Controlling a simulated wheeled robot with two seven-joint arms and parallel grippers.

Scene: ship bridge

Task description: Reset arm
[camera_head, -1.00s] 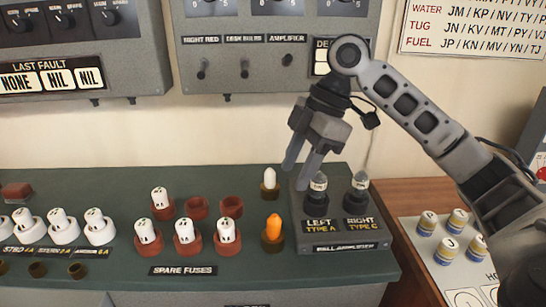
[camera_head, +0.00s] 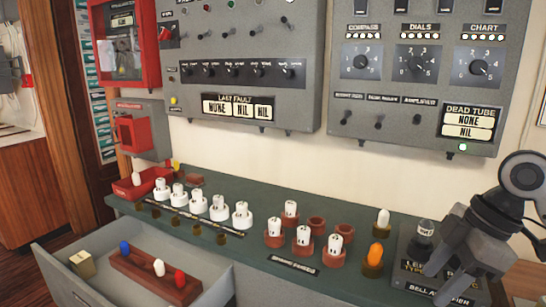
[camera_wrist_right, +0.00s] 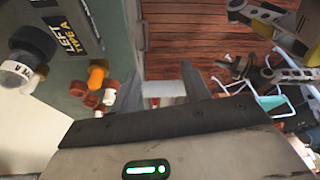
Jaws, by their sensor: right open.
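My right gripper (camera_head: 445,282) is at the lower right of the head view, its fingers pointing down and left in front of the bell amplifier (camera_head: 412,287). In the right wrist view the two fingers (camera_wrist_right: 165,88) stand apart with nothing held between them. The dark-capped left tube (camera_head: 424,232) stands upright on the amplifier; the right tube is hidden behind my gripper in the head view. Grey links that look like my left arm (camera_wrist_right: 295,75) show at the right of the wrist view; its jaws cannot be made out.
The green console top (camera_head: 255,226) carries white fuses (camera_head: 241,215), red spare-fuse sockets (camera_head: 317,225) and an orange-capped piece (camera_head: 375,254). An open grey drawer (camera_head: 75,287) below holds a wooden block (camera_head: 150,276) with coloured pegs. Wall panels (camera_head: 250,70) stand behind.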

